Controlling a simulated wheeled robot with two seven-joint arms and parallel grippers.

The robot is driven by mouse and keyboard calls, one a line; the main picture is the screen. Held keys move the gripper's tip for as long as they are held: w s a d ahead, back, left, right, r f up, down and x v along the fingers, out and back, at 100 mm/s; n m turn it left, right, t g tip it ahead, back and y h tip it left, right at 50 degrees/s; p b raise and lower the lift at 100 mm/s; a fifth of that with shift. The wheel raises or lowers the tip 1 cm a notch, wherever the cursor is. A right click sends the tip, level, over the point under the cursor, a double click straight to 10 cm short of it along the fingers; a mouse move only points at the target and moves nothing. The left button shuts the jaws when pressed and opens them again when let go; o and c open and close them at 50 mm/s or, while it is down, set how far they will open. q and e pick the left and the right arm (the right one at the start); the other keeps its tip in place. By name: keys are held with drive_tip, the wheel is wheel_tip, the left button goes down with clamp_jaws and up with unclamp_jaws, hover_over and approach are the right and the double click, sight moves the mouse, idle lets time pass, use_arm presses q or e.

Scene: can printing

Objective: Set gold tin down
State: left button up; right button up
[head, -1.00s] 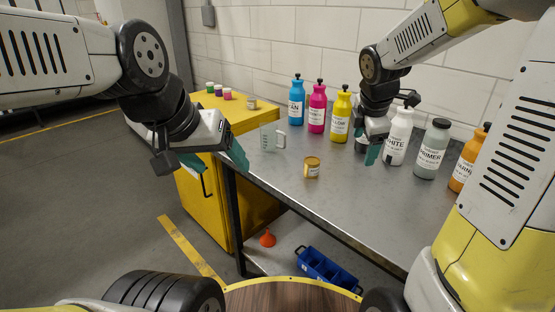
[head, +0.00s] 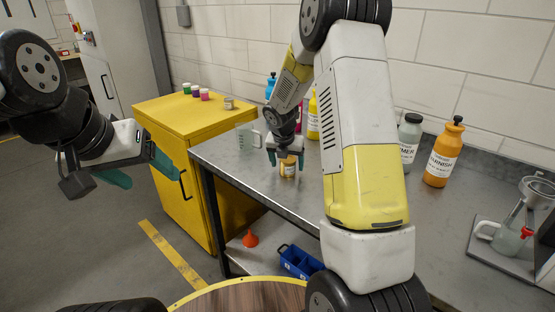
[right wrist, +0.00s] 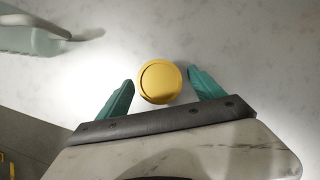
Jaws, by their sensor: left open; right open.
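The gold tin (head: 288,170) stands upright on the grey metal bench, near its front edge. In the right wrist view its round gold lid (right wrist: 160,82) shows from above. My right gripper (head: 286,160) is over the tin; its teal fingers (right wrist: 160,92) are open, one on each side of the tin, with a visible gap on both sides. My left gripper (head: 140,172) is open and empty, in the air in front of the yellow cabinet, away from the bench.
A clear measuring jug (head: 246,138) stands left of the tin. The yellow cabinet (head: 185,105) holds several small pots. An orange varnish bottle (head: 441,155) and other bottles line the wall, partly hidden by my right arm. A metal stand (head: 515,225) is at the right.

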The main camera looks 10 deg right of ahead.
drive_tip(key=shift+w+d+f, duration=0.1)
drive_tip(key=shift+w+f, duration=0.05)
drive_tip(key=shift+f, duration=0.35)
clamp_jaws()
drive_tip(key=shift+r, duration=0.1)
